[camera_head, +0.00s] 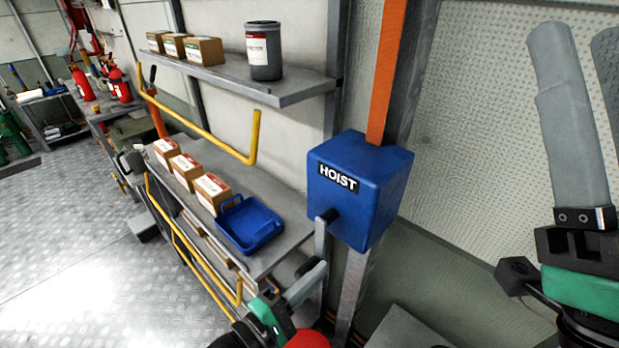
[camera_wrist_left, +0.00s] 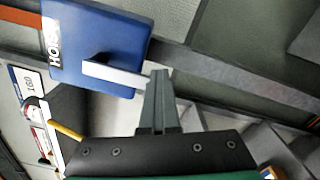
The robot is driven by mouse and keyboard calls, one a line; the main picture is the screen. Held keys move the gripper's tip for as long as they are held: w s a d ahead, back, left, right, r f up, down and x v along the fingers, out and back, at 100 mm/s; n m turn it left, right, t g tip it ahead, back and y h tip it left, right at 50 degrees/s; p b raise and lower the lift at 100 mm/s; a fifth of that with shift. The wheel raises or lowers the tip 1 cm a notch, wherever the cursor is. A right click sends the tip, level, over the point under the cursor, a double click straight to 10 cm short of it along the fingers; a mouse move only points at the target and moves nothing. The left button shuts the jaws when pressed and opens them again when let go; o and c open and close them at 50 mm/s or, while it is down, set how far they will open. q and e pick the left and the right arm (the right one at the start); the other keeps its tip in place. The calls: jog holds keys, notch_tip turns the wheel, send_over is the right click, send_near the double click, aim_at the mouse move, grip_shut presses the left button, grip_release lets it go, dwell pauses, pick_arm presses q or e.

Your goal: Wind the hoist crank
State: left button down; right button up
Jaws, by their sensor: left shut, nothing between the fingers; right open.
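The blue hoist box (camera_head: 360,190) with its HOIST label is fixed to a grey post. A dark shaft sticks out of its front, and a light grey crank arm (camera_head: 320,243) hangs down from it. The crank arm (camera_wrist_left: 115,76) also shows in the left wrist view, pointing towards my fingers. My left gripper (camera_head: 322,268) is shut and empty, its tips close to the free end of the crank arm; I cannot tell if they touch. The fingertips (camera_wrist_left: 159,74) also show in the left wrist view. My right gripper (camera_head: 582,45) is open and empty, raised at the right.
Left of the box, a lower shelf holds a blue tray (camera_head: 280,226) and several cartons (camera_head: 212,191). An upper shelf (camera_head: 300,90) carries a grey canister (camera_head: 264,50) and more cartons. Yellow rails (camera_head: 190,262) run along the shelves.

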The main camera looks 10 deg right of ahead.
pick_arm(q)
jog(key=shift+w+a+f, duration=0.15)
jog(key=shift+w+a, duration=0.8)
jog(key=shift+w, duration=0.05)
jog(key=shift+w+a+f, duration=0.15)
jog(key=shift+w+a, duration=0.8)
jog(key=shift+w, duration=0.05)
jog(key=w+a+r, duration=0.1)
jog(key=w+r, duration=0.1)
jog(key=r, duration=0.4)
jog(key=w+a+r, duration=0.1)
jog(key=a+r, duration=0.1)
jog(key=r, duration=0.4)
jog(key=s+d+r, duration=0.6)
jog(key=s+d, duration=0.1)
jog(key=shift+s+r, duration=0.2)
jog(key=shift+s, duration=0.05)
